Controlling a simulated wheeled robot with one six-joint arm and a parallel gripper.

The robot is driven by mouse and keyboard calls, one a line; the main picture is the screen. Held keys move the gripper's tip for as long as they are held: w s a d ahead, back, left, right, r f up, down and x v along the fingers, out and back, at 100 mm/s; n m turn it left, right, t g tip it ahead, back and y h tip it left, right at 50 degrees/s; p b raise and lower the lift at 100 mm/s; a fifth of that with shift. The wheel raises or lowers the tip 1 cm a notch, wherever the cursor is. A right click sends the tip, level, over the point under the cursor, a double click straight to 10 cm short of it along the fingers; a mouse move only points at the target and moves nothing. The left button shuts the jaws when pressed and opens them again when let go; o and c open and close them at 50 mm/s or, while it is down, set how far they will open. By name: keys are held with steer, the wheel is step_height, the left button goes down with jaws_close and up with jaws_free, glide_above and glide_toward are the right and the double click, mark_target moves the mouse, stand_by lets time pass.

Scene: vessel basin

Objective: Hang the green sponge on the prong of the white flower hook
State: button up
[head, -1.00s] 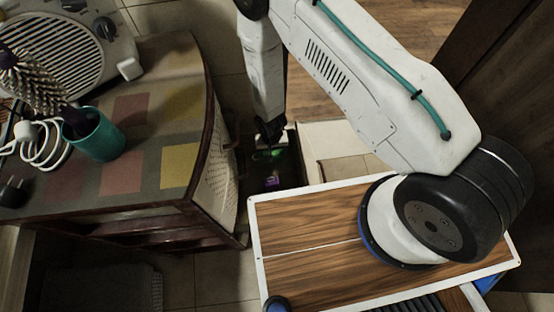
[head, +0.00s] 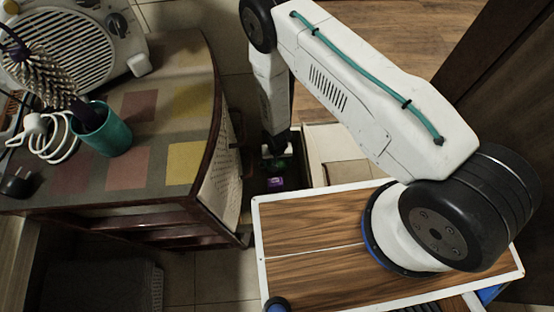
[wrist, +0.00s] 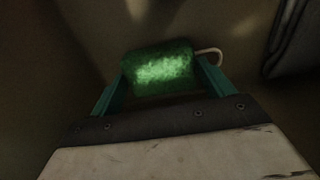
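The green sponge (wrist: 160,70) is a textured block with a pale cord loop on its right side. In the wrist view it fills the space between the two teal fingers of my gripper (wrist: 158,84), which is shut on it. In the head view my gripper (head: 276,149) points down into a dark gap right of the cabinet, and the green of the sponge (head: 280,163) barely shows under it. The white flower hook is not recognisable in either view.
A purple item (head: 276,183) lies low in the dark gap. A cabinet (head: 222,170) bounds the left, with a teal cup (head: 101,133) holding a brush, a white cable (head: 58,140) and an appliance (head: 65,50). A pale box-like edge (head: 322,140) is right of the gap.

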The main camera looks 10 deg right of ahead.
steer(key=shift+o, duration=1.2)
steer(key=shift+r, duration=0.1)
steer(key=r, duration=0.7)
steer(key=shift+s+a+r, duration=0.1)
steer(key=shift+s+r, duration=0.1)
steer(key=shift+r, duration=0.15)
steer(key=shift+s, duration=0.1)
